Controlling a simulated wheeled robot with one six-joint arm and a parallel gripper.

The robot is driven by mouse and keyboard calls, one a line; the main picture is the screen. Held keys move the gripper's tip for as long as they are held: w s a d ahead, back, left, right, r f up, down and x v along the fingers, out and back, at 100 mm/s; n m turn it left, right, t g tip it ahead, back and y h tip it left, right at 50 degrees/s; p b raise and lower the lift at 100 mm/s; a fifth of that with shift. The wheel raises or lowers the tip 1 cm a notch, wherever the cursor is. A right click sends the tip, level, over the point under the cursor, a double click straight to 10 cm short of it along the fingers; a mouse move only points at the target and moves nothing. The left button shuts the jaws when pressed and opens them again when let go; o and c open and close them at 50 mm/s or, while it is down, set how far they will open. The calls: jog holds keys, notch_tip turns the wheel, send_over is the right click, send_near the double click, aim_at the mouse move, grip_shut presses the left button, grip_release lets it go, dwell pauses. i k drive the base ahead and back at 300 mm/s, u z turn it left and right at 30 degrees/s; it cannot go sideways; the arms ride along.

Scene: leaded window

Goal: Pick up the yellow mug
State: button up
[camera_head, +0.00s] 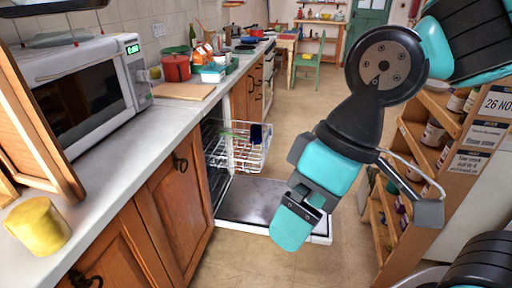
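The yellow mug (39,227) stands on the pale countertop at the lower left, near the counter's front edge and beside an open wooden cupboard door. Its handle cannot be made out. My gripper (300,212) hangs over the floor in the middle of the picture, in front of the open dishwasher, well to the right of the mug and apart from it. Nothing shows held in it. The angle hides the gap between its fingers, so its opening cannot be told.
A white microwave (88,88) stands on the counter (135,133) behind the mug. The wooden door (35,125) reaches over the counter near the mug. An open dishwasher (262,205) with a pulled-out rack juts into the aisle. Wooden shelves (415,150) stand at right.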

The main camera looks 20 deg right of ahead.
aim_at(36, 222)
jog(key=z, duration=0.8)
jog(key=i, duration=0.9)
jog(key=u, duration=3.8)
